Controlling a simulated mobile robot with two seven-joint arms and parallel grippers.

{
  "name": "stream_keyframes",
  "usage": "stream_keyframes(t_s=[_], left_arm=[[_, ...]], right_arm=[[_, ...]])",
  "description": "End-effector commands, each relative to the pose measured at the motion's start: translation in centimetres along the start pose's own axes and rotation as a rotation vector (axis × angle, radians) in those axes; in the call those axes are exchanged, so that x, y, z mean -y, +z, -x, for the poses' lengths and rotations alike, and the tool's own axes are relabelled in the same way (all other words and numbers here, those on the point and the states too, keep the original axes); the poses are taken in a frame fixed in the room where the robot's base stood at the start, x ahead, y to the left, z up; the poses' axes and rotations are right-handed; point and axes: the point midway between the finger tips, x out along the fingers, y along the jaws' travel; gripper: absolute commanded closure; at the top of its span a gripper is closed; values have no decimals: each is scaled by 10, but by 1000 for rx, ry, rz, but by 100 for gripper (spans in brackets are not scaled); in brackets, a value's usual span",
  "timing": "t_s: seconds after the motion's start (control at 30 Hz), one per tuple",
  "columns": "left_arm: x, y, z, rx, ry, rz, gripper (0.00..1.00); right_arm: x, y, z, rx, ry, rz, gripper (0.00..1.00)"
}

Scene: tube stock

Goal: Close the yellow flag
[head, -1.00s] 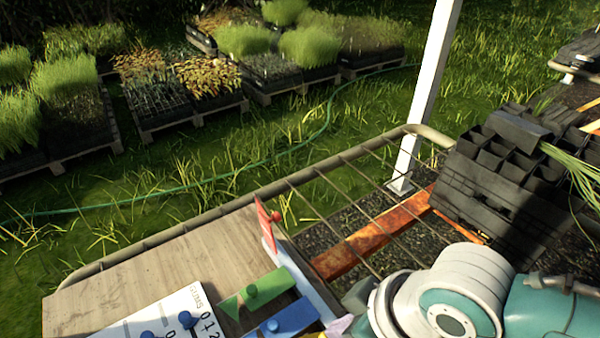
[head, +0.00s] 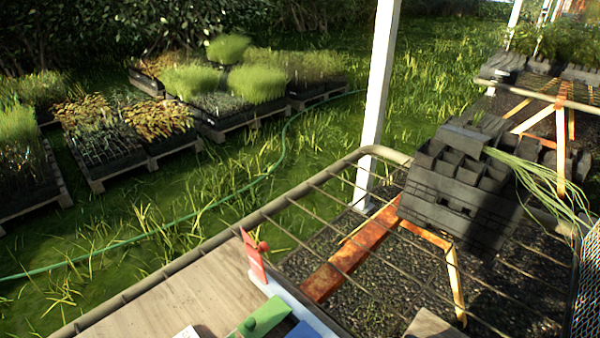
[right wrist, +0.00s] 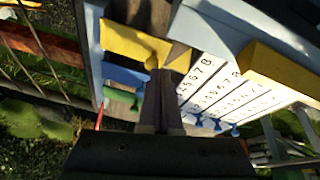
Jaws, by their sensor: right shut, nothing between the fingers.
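The yellow flag (right wrist: 130,42) shows in the right wrist view as a broad plate with a small yellow knob at its lower right. My right gripper (right wrist: 160,78) is shut and empty, its dark fingertips close to that knob; I cannot tell whether they touch it. The flag's exact tilt is hard to judge. The yellow flag and my grippers are out of the head view. My left gripper is in neither view.
Beside it are a blue flag (right wrist: 126,76), a green flag (head: 265,317) and an upright red flag (head: 254,258). A white numbered board (right wrist: 222,90) with blue sliders and a yellow block (right wrist: 280,72) lie right. Black trays (head: 455,195) stand on the wire bench.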

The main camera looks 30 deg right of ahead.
Motion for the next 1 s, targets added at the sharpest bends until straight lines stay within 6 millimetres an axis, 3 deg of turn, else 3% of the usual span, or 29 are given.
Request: stream_keyframes(t_s=[1.0], left_arm=[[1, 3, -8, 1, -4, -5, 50]], right_arm=[[0, 7, -12, 6, 0, 0, 100]])
